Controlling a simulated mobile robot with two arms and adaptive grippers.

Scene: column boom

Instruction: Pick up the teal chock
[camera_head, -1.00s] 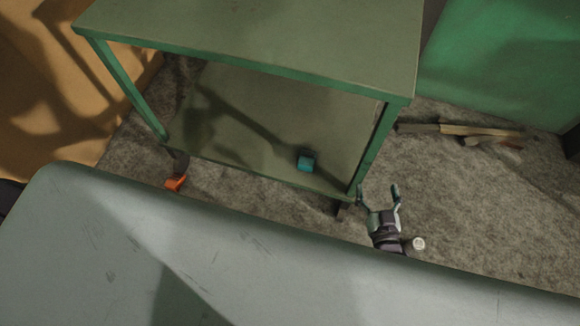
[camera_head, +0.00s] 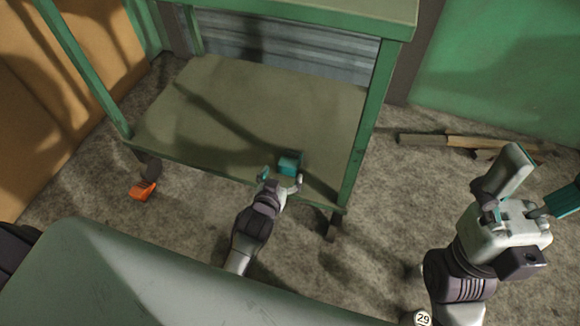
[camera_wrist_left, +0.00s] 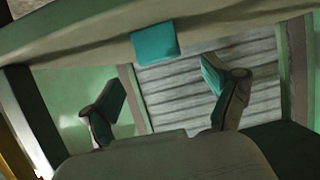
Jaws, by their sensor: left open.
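The teal chock (camera_head: 289,164) sits on the lower shelf (camera_head: 215,115) of a green metal table, near its front edge at the right. My left gripper (camera_head: 282,177) is open at that edge, its two fingertips on either side of the chock's near side. In the left wrist view the picture is turned over: the chock (camera_wrist_left: 155,40) hangs from the shelf side at the top, between the open fingers (camera_wrist_left: 165,85) but above them. I cannot tell whether they touch it. My right gripper (camera_head: 538,190) is at the far right with its fingers apart and nothing seen between them.
The table's front right leg (camera_head: 365,125) stands right of my left gripper. An orange wedge (camera_head: 143,190) lies by the left foot. Wooden strips (camera_head: 465,141) lie on the floor at right. A grey rounded surface (camera_head: 120,275) fills the lower left. Carpet between is clear.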

